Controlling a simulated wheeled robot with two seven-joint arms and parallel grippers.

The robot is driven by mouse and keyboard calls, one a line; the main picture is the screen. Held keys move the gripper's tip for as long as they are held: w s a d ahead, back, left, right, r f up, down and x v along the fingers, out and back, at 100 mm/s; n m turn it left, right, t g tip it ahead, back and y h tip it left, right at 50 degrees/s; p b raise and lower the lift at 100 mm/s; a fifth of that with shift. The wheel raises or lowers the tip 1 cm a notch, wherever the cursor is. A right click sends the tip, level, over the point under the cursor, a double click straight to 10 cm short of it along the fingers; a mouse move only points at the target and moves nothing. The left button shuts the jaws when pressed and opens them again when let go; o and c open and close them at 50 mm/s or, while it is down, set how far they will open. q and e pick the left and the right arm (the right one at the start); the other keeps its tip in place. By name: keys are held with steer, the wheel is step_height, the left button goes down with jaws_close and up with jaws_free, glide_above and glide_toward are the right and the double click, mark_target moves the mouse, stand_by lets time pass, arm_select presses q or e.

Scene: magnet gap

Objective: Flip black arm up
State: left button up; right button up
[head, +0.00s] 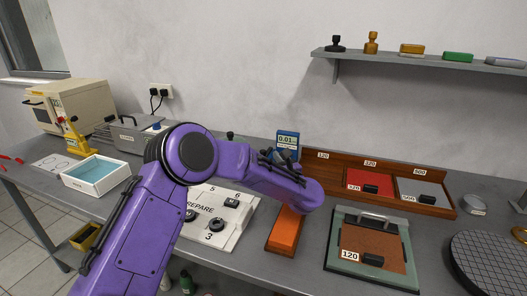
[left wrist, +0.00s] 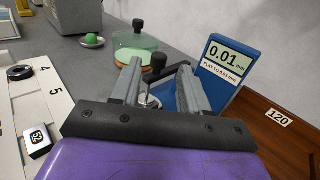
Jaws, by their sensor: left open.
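A black arm with a rounded end (left wrist: 155,66) stands between my left gripper's fingers in the left wrist view. It slants down toward a pale metal part, mostly hidden by the fingers. I cannot tell whether the fingers touch it. My left gripper (left wrist: 158,70) is open around it. A blue gauge with a 0.01 mm display (left wrist: 222,62) stands just right of the fingers; it also shows in the head view (head: 288,141). In the head view my purple left arm hides the black arm. My right gripper is not in view.
A glass dish with a black knob (left wrist: 137,42) stands behind the fingers. A white numbered board (head: 243,227) lies left of the gauge. An orange block (head: 285,236), a wooden rack (head: 318,168) and a green-framed plate (head: 343,258) lie to the right.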

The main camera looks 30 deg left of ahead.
mark_target(264, 153)
arm_select(q)
steer(key=p+x, duration=0.1)
steer(key=x, duration=0.4)
steer(key=shift+w+a, duration=0.15)
steer(key=shift+a, duration=0.25)
jaws_close()
